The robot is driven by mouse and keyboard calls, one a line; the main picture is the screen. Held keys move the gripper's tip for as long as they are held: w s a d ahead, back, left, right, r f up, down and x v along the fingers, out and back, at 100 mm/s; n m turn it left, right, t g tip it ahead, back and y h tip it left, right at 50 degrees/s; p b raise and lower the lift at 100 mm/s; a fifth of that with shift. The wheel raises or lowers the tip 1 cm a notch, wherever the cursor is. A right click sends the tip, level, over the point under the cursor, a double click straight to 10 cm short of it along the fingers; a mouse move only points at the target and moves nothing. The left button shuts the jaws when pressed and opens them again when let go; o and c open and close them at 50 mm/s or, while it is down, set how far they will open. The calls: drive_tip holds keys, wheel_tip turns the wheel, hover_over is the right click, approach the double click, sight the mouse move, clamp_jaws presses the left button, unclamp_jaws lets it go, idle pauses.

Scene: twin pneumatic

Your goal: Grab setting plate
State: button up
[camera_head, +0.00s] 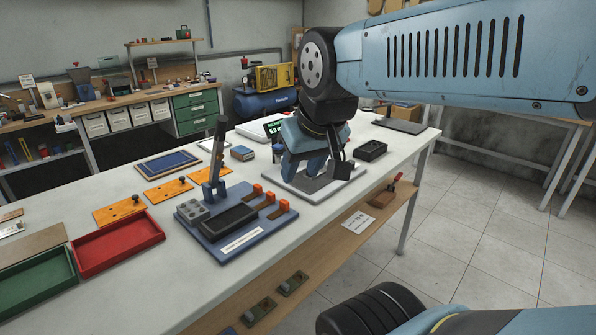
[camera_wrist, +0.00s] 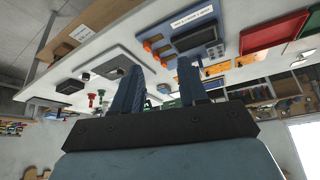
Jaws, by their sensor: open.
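My gripper (camera_head: 304,166) is open and empty, pointing down over the right part of the white bench. Its two blue fingers also show apart in the wrist view (camera_wrist: 160,66). Below it lies a light plate with a grey inset (camera_head: 340,181), partly hidden by the gripper; it also shows in the wrist view (camera_wrist: 97,66). Two orange plates with black knobs, a nearer one (camera_head: 108,214) and a farther one (camera_head: 157,194), lie to the left, away from my gripper. I cannot tell for certain which plate is the setting plate.
A blue fixture (camera_head: 243,244) with an upright lever stands between the orange plates and the bench's front edge. A red tray (camera_head: 120,250) and a green tray (camera_head: 40,285) lie at left. A black block (camera_head: 371,149) is right of my gripper.

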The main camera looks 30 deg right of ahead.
drive_tip(key=shift+o, duration=0.8)
drive_tip(key=shift+w, duration=0.15)
drive_tip(key=w+d+f+m+y, duration=0.25)
drive_tip(key=w+f+m, duration=0.25)
drive_tip(key=w+m, duration=0.25)
drive_tip(key=w+d+f+m+y, duration=0.1)
drive_tip(key=w+f+m+y, duration=0.3)
drive_tip(key=w+m, duration=0.3)
drive_tip(key=w+d+f+m+t, duration=0.2)
drive_tip(key=d+m, duration=0.3)
drive_tip(key=d, duration=0.2)
drive_tip(key=w+d+f+m+t+h, duration=0.1)
drive_tip(key=w+d+f+m+t, duration=0.1)
drive_tip(key=d+m, duration=0.4)
drive_tip(key=w+d+f+m+t+h, duration=0.1)
drive_tip(key=w+d+f+m+t, duration=0.1)
drive_tip(key=d+m, duration=0.4)
drive_tip(key=shift+w+d+f+m+t, duration=0.2)
drive_tip(key=shift+d+f+t, duration=0.3)
drive_tip(key=shift+d+f, duration=0.8)
drive_tip(key=x, duration=0.8)
drive_tip(key=shift+d, duration=0.1)
drive_tip(key=shift+r+x, duration=0.15)
drive_tip(key=shift+x, duration=1.25)
drive_tip(key=shift+r+x, duration=0.1)
drive_tip(key=shift+x, duration=1.3)
drive_tip(key=shift+w+d, duration=0.1)
drive_tip(key=shift+d, duration=0.05)
clamp_jaws()
